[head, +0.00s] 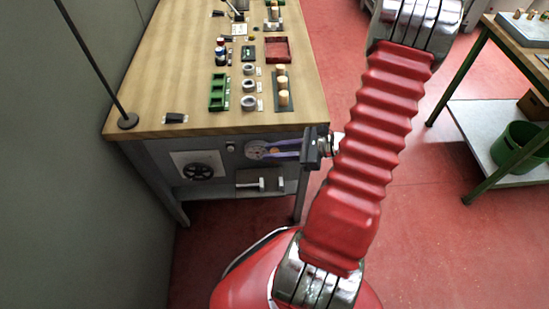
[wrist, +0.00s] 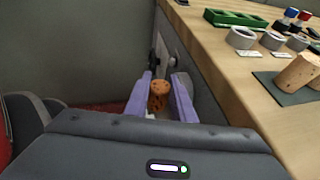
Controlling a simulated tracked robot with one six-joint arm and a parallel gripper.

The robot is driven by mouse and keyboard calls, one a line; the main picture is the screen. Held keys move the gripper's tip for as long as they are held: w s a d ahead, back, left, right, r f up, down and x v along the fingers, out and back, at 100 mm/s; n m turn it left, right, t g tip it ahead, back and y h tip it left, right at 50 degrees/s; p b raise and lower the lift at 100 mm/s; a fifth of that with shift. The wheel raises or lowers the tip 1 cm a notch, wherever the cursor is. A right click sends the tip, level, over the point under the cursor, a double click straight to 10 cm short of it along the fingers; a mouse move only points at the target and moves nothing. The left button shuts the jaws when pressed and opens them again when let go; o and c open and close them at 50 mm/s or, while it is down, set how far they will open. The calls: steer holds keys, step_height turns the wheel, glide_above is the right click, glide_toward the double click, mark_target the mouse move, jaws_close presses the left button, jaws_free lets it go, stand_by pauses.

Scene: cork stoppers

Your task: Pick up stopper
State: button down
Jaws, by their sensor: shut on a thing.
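My gripper (head: 274,149) is in front of the workbench's near side in the head view, below the top's edge. In the wrist view its two purple fingers (wrist: 160,88) are closed around an orange-brown speckled cork stopper (wrist: 159,96). The stopper is clear of the bench top; its lower part is hidden behind the gripper body. Several other pale cork stoppers (head: 283,98) stand on a dark mat at the bench's right side. One of them shows large at the right of the wrist view (wrist: 297,72).
The wooden workbench (head: 160,85) carries a green holder (head: 218,92), grey rings (head: 248,102) and a red tray (head: 277,49). A lamp stand (head: 128,121) is at its left corner. A handwheel (head: 198,171) is on its front.

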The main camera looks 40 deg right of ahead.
steer(key=shift+r, duration=0.6)
steer(key=shift+w+a, duration=0.1)
